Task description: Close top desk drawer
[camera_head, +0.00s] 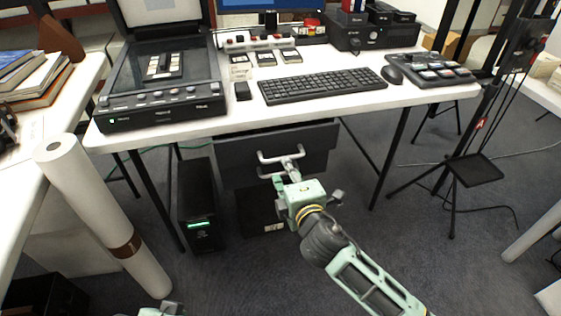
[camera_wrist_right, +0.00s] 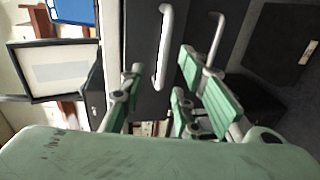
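The desk's top drawer (camera_head: 240,152) has a dark grey front with a pale bar handle (camera_head: 262,157). A dark gap shows above its front under the desktop, so it looks pulled out somewhat; how far I cannot tell. A second handle (camera_head: 266,175) sits just below. My right gripper (camera_head: 289,176) is in front of the handles. In the right wrist view its green fingers (camera_wrist_right: 160,85) are apart and empty, with the upper handle (camera_wrist_right: 164,45) ahead between them; contact is unclear. My left gripper (camera_head: 163,309) is barely in view at the bottom edge.
The white desk (camera_head: 215,127) carries a scanner (camera_head: 160,75), a keyboard (camera_head: 320,86) and a mouse (camera_head: 392,75). A black computer tower (camera_head: 199,205) stands left of the drawers. A paper roll (camera_head: 100,210) leans at left; a tripod stand (camera_head: 475,170) is at right.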

